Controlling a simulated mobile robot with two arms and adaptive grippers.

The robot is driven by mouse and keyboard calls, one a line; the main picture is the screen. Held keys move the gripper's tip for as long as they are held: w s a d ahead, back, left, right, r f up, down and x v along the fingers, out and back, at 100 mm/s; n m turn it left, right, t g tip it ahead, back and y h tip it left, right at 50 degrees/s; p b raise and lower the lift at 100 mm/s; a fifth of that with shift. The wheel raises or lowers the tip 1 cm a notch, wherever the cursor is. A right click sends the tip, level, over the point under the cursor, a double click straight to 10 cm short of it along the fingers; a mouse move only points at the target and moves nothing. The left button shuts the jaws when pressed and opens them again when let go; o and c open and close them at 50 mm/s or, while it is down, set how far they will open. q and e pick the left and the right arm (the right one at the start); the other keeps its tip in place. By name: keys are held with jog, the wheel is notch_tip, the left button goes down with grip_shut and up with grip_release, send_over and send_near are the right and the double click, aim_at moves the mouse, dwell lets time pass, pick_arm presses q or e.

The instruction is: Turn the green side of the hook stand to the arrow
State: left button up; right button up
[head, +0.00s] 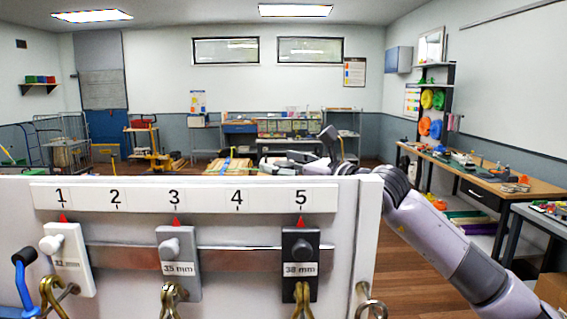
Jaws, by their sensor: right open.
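No hook stand with a green side and no arrow for it can be made out for sure; the white panel (200,186) in front hides what is low behind it. My right arm comes in from the right and reaches over behind the panel's top right edge. My right gripper (317,150) is open and holds nothing that I can see. It shows small, with its lower part hidden by the panel. My left gripper is not in view.
On the panel, a white slider (68,260), a grey slider (179,264) and a black slider (300,262) sit under numbers 1, 3 and 5, with brass hooks below. A blue hooked piece (22,284) stands at left. A workbench (470,176) runs along the right wall.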

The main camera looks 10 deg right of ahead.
jog(key=shift+c, duration=0.6)
grip_shut()
